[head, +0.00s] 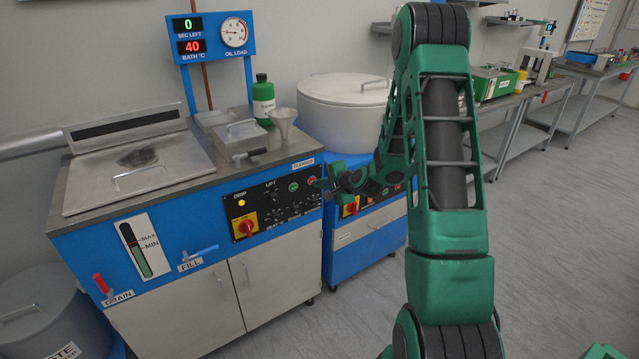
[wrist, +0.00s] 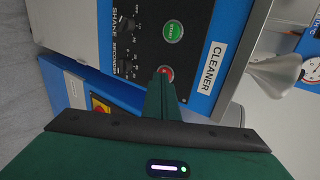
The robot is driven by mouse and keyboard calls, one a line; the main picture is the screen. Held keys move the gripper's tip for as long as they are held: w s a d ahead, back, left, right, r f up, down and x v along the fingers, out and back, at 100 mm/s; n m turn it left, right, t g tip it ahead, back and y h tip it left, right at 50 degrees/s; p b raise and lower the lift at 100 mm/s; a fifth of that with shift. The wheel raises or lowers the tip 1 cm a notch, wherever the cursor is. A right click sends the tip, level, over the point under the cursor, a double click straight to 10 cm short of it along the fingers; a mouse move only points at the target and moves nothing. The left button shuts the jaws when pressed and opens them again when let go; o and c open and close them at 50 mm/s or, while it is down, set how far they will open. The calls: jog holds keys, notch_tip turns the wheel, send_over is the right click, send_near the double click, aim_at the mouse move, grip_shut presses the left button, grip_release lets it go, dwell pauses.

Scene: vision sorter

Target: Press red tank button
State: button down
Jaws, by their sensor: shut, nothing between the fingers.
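The blue cleaner tank unit has a black control panel (head: 270,207) with a red button at its right end. In the wrist view the red button (wrist: 166,72) sits beside the green START button (wrist: 173,33) and near the CLEANER label (wrist: 213,68). In the head view the red button (head: 311,180) is small, with the green button (head: 293,187) to its left. My gripper (head: 322,184) is shut and empty, its fingertips close to the red button. In the wrist view my gripper (wrist: 162,80) overlaps the button's lower edge; I cannot tell whether it touches.
A red-yellow switch (head: 245,226) and several knobs are on the same panel. A funnel (head: 283,122) and a green bottle (head: 263,98) stand on the tank top. A round lidded vessel (head: 343,100) stands behind my arm. The floor at right is clear.

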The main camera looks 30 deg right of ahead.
jog(key=v, duration=1.1)
jog(key=shift+s+f, duration=0.25)
jog(key=s+a+r+n+g, duration=0.2)
jog(key=s+r+n+g, duration=0.1)
jog(key=s, duration=0.9)
jog(key=s+a+r+n+g, duration=0.2)
jog(key=s+r+n+g, duration=0.1)
jog(key=s, duration=0.9)
jog(key=s+a+r+n+g, duration=0.3)
jog(key=s+r+n+g, duration=0.1)
jog(key=s, duration=0.8)
jog(key=shift+n+g, duration=0.5)
jog(key=shift+g, duration=0.6)
jog(key=shift+s+r, duration=0.1)
jog(key=shift+s, duration=0.05)
